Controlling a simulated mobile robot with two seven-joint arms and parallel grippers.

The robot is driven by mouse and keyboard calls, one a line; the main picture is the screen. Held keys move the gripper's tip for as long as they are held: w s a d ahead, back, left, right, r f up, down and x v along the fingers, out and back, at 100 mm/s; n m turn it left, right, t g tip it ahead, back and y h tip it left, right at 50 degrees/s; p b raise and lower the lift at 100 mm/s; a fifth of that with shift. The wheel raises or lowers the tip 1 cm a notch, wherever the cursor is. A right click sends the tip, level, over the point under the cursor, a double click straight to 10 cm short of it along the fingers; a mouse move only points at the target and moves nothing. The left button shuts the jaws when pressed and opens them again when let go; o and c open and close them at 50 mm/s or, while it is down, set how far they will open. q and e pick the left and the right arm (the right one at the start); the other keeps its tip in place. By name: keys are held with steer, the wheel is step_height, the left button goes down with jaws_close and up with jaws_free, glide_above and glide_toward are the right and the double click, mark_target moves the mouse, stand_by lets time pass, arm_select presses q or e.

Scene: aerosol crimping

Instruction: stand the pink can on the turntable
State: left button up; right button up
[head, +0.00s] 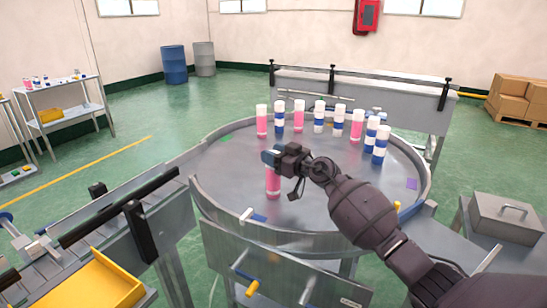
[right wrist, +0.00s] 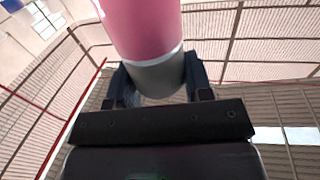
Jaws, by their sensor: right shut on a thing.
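My right gripper (head: 273,161) reaches over the front part of the round metal turntable (head: 235,190). It is shut on the upper end of a pink can (head: 273,183), which hangs upright below the fingers. The can's lower end is at or just above the turntable surface; I cannot tell if it touches. In the right wrist view, the fingers (right wrist: 160,85) sit on either side of the grey-looking end of the pink can (right wrist: 145,28). My left gripper is out of view.
Several pink-and-white and blue-and-white cans (head: 320,118) stand along the turntable's far and right side. A raised metal rim (head: 225,208) surrounds it. A yellow tray (head: 95,285) is at front left, a metal box (head: 507,217) at right. The turntable's left side is clear.

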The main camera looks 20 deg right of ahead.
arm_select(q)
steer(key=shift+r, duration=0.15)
arm_select(e)
steer(key=shift+r, duration=0.2)
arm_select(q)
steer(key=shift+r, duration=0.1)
arm_select(e)
steer(key=shift+f, duration=0.2)
steer(key=o, duration=1.3)
steer(key=shift+s+r, duration=0.1)
steer(key=shift+r, duration=0.05)
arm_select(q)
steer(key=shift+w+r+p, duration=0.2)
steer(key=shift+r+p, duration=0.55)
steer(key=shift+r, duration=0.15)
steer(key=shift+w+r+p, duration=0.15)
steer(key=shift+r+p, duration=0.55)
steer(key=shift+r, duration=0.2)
arm_select(e)
steer(key=shift+v, duration=5.95)
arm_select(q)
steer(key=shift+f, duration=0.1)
